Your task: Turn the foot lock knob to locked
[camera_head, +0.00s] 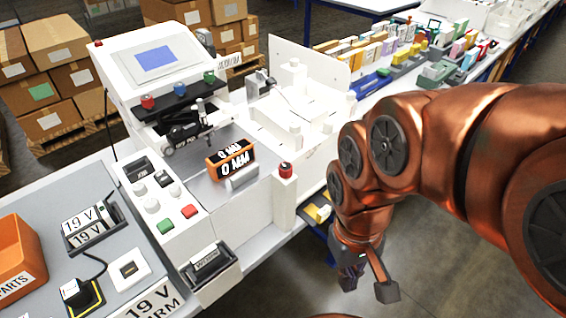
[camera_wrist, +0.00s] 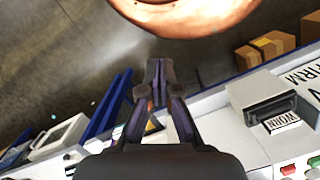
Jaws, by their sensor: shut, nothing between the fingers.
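My copper-coloured arm reaches down on the right in the head view. My gripper (camera_head: 366,282) hangs beyond the front edge of the bench, over the floor. In the wrist view my gripper (camera_wrist: 157,72) has its dark fingers together with nothing between them. The white pen plotter machine (camera_head: 165,75) stands on the bench to the left of my arm. A red-topped knob (camera_head: 286,170) stands on a white post at its front corner. I cannot tell which part is the foot lock knob, and no locked marking is readable. My gripper touches none of these.
A dark bin (camera_head: 208,264) is at the bench's front edge; the wrist view shows it labelled WORN (camera_wrist: 283,122). A small yellow part (camera_head: 318,213) sits low beside the machine, near my arm. An orange parts bin (camera_head: 18,262) is at left. Open floor (camera_head: 440,270) lies below my arm.

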